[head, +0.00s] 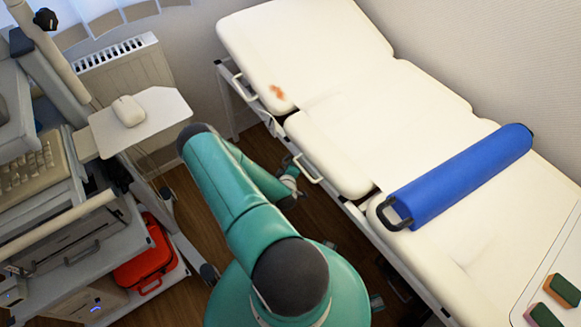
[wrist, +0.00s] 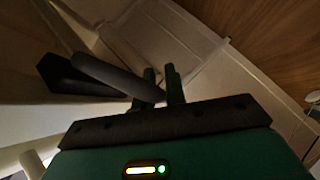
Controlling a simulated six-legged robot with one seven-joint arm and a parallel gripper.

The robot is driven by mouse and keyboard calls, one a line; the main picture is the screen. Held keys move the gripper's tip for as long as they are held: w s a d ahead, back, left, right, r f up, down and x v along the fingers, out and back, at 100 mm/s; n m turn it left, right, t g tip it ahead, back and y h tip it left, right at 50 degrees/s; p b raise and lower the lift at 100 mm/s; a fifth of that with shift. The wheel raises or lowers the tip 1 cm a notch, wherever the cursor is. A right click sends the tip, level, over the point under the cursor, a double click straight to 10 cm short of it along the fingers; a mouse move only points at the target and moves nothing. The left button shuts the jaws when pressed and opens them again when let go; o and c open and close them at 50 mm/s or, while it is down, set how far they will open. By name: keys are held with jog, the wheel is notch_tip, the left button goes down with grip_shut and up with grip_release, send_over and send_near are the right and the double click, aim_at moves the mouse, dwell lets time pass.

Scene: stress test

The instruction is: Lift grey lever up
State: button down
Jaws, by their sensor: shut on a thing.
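The grey lever (wrist: 112,76) is a long rounded bar in the wrist view. It slants from a black piece at the left down to my gripper. My gripper (wrist: 161,75) has its two dark fingers close together, shut on the right end of the lever. In the head view my green arm reaches down beside the treatment bed (head: 310,55), low at its near side. The lever cannot be made out there, and my fingertips are hidden or too small to tell.
A blue bolster (head: 462,175) lies across the bed, and a reddish-brown stain marks the bed's upper section. At the left stands an equipment cart with a white tray and mouse (head: 128,110), and a red case (head: 148,258) low down. Some wooden floor shows between cart and bed.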

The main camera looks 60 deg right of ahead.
jog(key=shift+a+r+y, duration=0.1)
jog(key=shift+r+y, duration=0.1)
jog(key=shift+y, duration=0.1)
dwell(0.4)
jog(key=c, duration=1.7)
grip_release()
jog(key=shift+a, duration=0.1)
jog(key=v, duration=1.3)
jog(key=shift+s+a+r, duration=0.2)
